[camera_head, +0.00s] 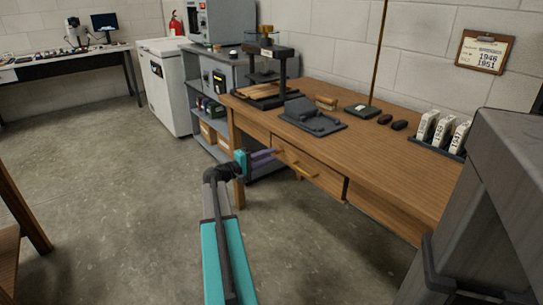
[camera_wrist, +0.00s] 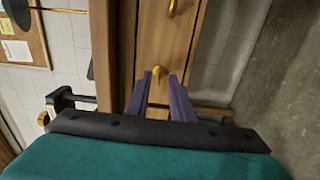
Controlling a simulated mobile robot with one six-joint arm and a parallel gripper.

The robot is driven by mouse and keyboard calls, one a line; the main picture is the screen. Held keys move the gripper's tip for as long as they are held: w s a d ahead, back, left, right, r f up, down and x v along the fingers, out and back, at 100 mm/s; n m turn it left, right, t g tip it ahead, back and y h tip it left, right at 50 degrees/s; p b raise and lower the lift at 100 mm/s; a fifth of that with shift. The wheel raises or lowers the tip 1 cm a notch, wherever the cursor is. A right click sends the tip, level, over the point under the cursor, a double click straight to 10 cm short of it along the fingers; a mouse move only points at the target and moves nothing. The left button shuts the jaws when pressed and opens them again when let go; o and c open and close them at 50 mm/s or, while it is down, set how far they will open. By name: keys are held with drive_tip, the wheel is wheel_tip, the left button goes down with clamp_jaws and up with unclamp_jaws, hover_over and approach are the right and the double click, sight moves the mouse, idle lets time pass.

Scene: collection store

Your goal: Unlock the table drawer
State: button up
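The wooden table (camera_head: 390,135) has a drawer (camera_head: 325,180) in its front, with a yellow bar handle (camera_head: 303,171). A small brass-coloured piece, looking like a key or lock, sits on the wood left of the handle; in the wrist view this brass piece (camera_wrist: 159,72) lies between my fingertips. The handle (camera_wrist: 172,8) shows above it there. My gripper (camera_head: 275,153) is at the table front, its two purple fingers pointing at the brass piece. The fingers (camera_wrist: 159,77) stand apart, with a gap visible between them. Whether the tips touch the brass piece is unclear.
On the tabletop are a press-like stand (camera_head: 280,65), a dark device (camera_head: 312,115), small dark boxes and a rack (camera_head: 450,145) of numbered tags. A grey shelf unit (camera_head: 215,75) stands left of the table. A grey structure fills the right foreground. The floor (camera_head: 110,190) at left is open.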

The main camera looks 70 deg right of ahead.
drive_tip(key=p+v, duration=0.2)
drive_tip(key=v, duration=1)
drive_tip(key=shift+s, duration=0.1)
